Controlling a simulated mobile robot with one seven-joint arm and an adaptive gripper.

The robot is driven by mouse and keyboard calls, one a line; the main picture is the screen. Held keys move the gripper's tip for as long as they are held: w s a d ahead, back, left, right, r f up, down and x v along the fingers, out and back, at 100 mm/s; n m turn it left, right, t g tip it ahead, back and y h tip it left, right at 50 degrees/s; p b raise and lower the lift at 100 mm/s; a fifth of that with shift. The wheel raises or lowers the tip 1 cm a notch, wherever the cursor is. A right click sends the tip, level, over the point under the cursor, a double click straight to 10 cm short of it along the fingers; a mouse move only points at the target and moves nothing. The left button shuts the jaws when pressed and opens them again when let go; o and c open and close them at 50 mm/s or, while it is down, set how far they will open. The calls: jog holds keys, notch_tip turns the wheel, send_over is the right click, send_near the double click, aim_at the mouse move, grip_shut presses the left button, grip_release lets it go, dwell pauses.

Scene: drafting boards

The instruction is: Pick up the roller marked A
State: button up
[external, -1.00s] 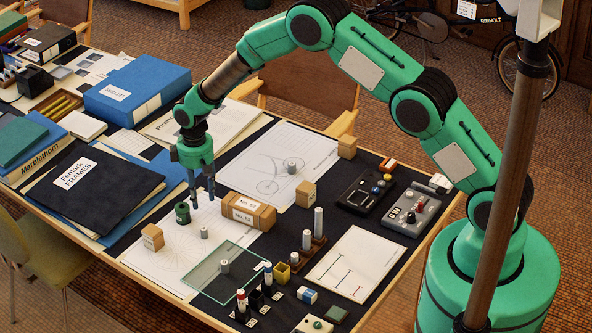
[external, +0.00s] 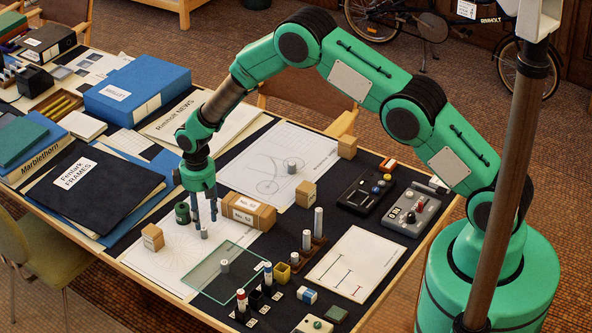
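No letter A is legible on any roller here. A small grey cylinder (external: 204,233) stands upright on the white drawing sheet, just below my gripper. My gripper (external: 204,222) points down with its fingers apart, one at each side above the cylinder's top; I cannot tell whether they touch it. A similar grey cylinder (external: 224,267) shows at the glass plate (external: 203,283), and another (external: 292,167) stands on the bicycle drawing. Several pale cylinders of different heights, one tall (external: 318,221), stand on a brown stepped stand.
A dark green cylinder (external: 182,213) stands close to the left of my fingers. A cardboard box marked No. 52 (external: 243,216) lies close to the right. A small wooden block (external: 152,237) is at the left. Control boxes (external: 411,211) sit at the right.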

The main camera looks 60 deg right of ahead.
aim_at(203, 228)
jog(key=shift+f, duration=0.3)
jog(key=shift+f, duration=0.15)
jog(key=shift+w+f, duration=0.1)
jog(key=shift+f, duration=2.35)
grip_shut()
